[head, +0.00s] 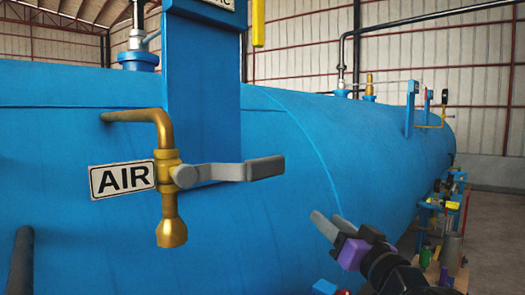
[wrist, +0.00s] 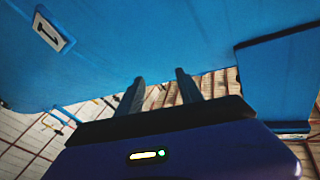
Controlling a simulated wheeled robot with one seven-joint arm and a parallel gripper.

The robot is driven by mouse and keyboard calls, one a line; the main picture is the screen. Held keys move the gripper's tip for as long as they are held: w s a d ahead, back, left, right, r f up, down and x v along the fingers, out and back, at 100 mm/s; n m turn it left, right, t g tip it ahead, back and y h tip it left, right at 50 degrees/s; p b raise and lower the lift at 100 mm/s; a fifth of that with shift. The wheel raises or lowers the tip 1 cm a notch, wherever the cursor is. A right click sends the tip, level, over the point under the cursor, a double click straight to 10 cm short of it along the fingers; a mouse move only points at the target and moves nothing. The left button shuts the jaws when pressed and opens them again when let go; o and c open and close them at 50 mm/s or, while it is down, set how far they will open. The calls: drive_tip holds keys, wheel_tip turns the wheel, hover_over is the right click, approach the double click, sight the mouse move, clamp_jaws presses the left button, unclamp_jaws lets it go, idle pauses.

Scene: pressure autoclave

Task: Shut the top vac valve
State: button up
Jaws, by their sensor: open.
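In the head view, a white sign (head: 218,4) is cut off by the top edge, and only its last letters, seemingly "AC", show. A yellow bar (head: 258,22) hangs upright beside it, also cut off at the top. It may be the vac valve's handle, but the valve body is out of view. My gripper (head: 331,222) is at the lower right in front of the blue tank, well below and right of the yellow bar. In the wrist view, my gripper (wrist: 160,88) is open, with nothing between its fingers.
A brass air valve (head: 168,175) with a grey lever (head: 235,171) and an AIR sign (head: 122,180) juts out at left, before the blue tank (head: 330,130). A blue upright panel (head: 204,90) rises above it. Clear space lies between lever and gripper.

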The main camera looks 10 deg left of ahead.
sight(261, 24)
drive_tip(key=a+r+n+g+y+p, duration=0.1)
drive_tip(key=a+r+n+g+y, duration=0.15)
drive_tip(key=r, duration=0.85)
drive_tip(key=a+r+n+g+y, duration=0.1)
drive_tip(key=a+r+n+y, duration=0.15)
drive_tip(key=r, duration=0.85)
drive_tip(key=s+a+r+n+g+p, duration=0.1)
drive_tip(key=s+a+r+n, duration=0.15)
drive_tip(key=r, duration=0.65)
drive_tip(key=s+a+r+n+g+p, duration=0.15)
drive_tip(key=s+r, duration=0.25)
drive_tip(key=r, duration=0.5)
drive_tip(key=p+x, duration=0.1)
drive_tip(key=x, duration=0.2)
drive_tip(key=p+x, duration=0.1)
drive_tip(key=x, duration=0.2)
drive_tip(key=shift+s+a, duration=0.15)
drive_tip(key=shift+a, duration=0.2)
drive_tip(key=shift+w+a+f, duration=0.2)
drive_tip(key=shift+w+a, duration=0.1)
drive_tip(key=shift+a, duration=0.15)
clamp_jaws()
